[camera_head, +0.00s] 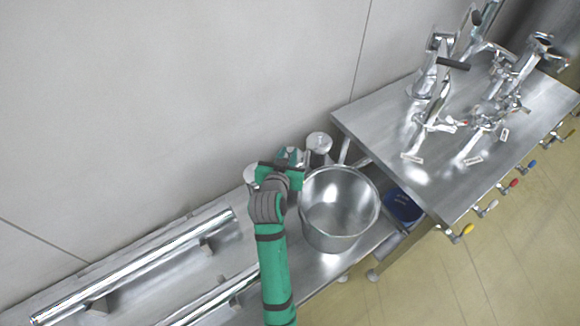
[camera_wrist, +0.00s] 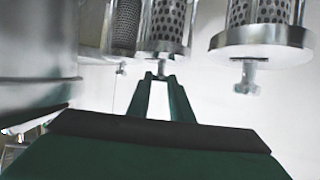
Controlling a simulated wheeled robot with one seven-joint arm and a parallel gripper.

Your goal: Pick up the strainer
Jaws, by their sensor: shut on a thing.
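The strainer (camera_wrist: 166,22) is a metal cylinder with round holes, with a disc and a small knob at one end. In the wrist view it is upper middle, directly beyond my gripper (camera_wrist: 160,77). The two green fingertips are closed on its knob. In the head view my gripper (camera_head: 281,168) is over the middle of a row of small metal cylinders by the wall. My wrist hides much of the held strainer there. I cannot tell whether it is clear of the surface.
A similar perforated strainer (camera_wrist: 262,38) is close on the right in the wrist view. A finer mesh cylinder (camera_wrist: 125,25) is on the left, beside a large metal pot (camera_head: 340,205). Metal rails (camera_head: 140,265) lie left; a steel table (camera_head: 460,140) with valves stands right.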

